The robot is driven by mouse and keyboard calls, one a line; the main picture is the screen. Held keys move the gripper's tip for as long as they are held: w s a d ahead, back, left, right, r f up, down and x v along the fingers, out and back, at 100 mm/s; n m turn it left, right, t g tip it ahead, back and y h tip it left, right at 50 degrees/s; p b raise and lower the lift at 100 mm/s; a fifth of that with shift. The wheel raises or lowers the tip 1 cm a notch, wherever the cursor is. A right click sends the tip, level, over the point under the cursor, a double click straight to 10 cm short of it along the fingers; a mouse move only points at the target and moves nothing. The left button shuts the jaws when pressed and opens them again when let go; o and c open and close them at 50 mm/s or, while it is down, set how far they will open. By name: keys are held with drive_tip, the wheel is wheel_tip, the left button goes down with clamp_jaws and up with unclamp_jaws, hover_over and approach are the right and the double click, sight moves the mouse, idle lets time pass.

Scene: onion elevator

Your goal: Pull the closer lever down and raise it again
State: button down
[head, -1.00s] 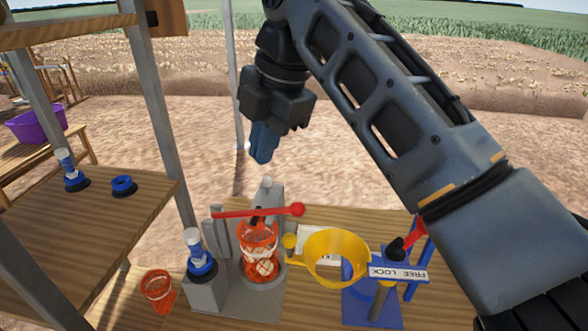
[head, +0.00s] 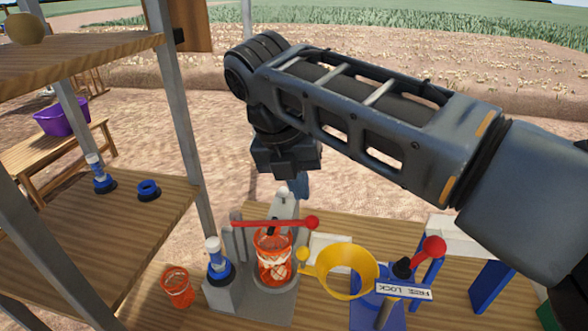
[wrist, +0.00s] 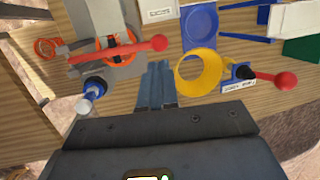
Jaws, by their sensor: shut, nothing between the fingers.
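The closer (head: 270,299) is a grey stand with an orange netted jar (head: 274,262) in it. Its red lever (head: 265,224) lies roughly level across the top, with a red ball at its right end. In the wrist view the lever (wrist: 115,52) shows left of my gripper (wrist: 158,66), with its ball near the blue fingertips. My gripper (head: 299,190) is shut and empty. In the head view its fingers point down behind and above the ball. I see no clear contact with the lever.
A yellow ring (head: 347,271) and a blue stand with a "FREE LOCK" label (head: 404,290) and another red-balled lever (head: 433,247) stand to the right. A blue-and-white bottle (head: 217,258) and an orange cup (head: 178,287) are left. A wooden shelf (head: 120,225) borders the left.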

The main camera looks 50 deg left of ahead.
sight(314, 223)
drive_tip(key=shift+b+x, duration=2.95)
drive_tip(key=shift+x, duration=0.35)
drive_tip(key=shift+w+d+f+g+y, duration=0.15)
drive_tip(key=shift+d+f+g+y, duration=0.15)
drive_tip(key=shift+f, duration=0.35)
drive_tip(key=shift+w+d+f+g+y, duration=0.15)
drive_tip(key=shift+f+g+y, duration=0.15)
drive_tip(key=shift+f, duration=0.3)
drive_tip(key=shift+w+d+f+g+y, duration=0.1)
drive_tip(key=shift+w+f+g+y, duration=0.1)
drive_tip(key=shift+f+y, duration=0.35)
drive_tip(key=shift+f, duration=0.1)
